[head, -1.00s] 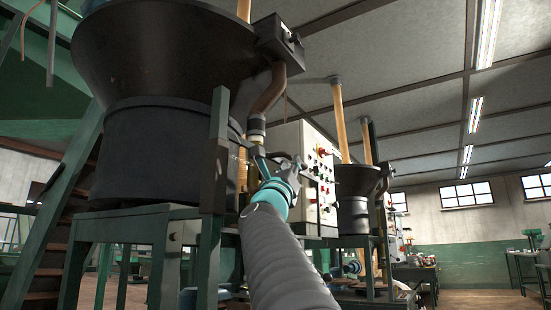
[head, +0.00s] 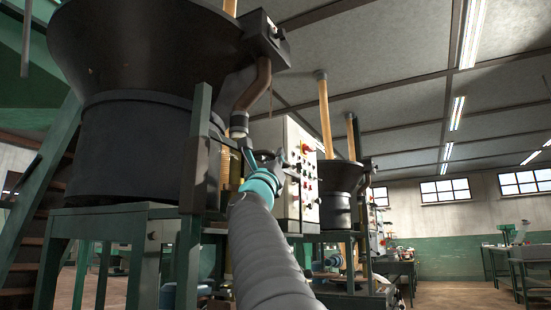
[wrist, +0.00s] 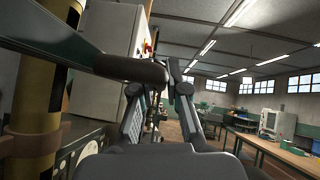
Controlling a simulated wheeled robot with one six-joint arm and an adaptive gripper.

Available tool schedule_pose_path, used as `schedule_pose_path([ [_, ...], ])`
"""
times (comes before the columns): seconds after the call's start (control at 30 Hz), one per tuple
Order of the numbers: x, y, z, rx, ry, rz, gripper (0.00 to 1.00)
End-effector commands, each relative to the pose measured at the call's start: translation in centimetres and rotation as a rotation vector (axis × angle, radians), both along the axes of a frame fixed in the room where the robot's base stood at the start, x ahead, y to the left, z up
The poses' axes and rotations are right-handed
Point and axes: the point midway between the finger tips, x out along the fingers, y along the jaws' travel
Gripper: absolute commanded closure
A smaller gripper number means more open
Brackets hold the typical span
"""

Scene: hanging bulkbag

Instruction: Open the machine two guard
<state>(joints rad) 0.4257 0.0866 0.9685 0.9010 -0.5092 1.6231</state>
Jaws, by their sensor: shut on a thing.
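In the wrist view my gripper (wrist: 160,86) is shut on a dark rounded handle (wrist: 128,67). The handle joins a flat grey-green strip (wrist: 48,35) running to the upper left, which appears to be part of the guard. In the head view my gripper (head: 265,160) is between the large black bowl machine (head: 130,145) and the white control box (head: 299,175). The handle is too small to make out there, and my arm hides part of the frame.
A yellow-and-black column (wrist: 38,110) stands close at left in the wrist view, beside a light cabinet (wrist: 105,50). A smaller black hopper (head: 340,190) stands beyond the control box. Workbenches (wrist: 270,150) are at right, with open floor (head: 455,297) between.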

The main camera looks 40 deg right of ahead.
Motion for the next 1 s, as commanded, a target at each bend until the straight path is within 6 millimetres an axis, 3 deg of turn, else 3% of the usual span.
schedule_pose_path([
  [0.43, 0.1, 0.0, 4.8, 0.0, 0.001, 0.001, 1.0],
  [0.77, 0.0, 0.0, 4.8, 0.001, 0.001, 0.0, 1.0],
  [0.8, 0.0, 0.0, 4.8, 0.001, 0.0, 0.0, 0.84],
  [0.83, 0.0, 0.0, 4.8, 0.001, 0.001, 0.0, 0.77],
  [1.0, 0.0, 0.0, 4.8, 0.001, 0.0, 0.0, 0.75],
])
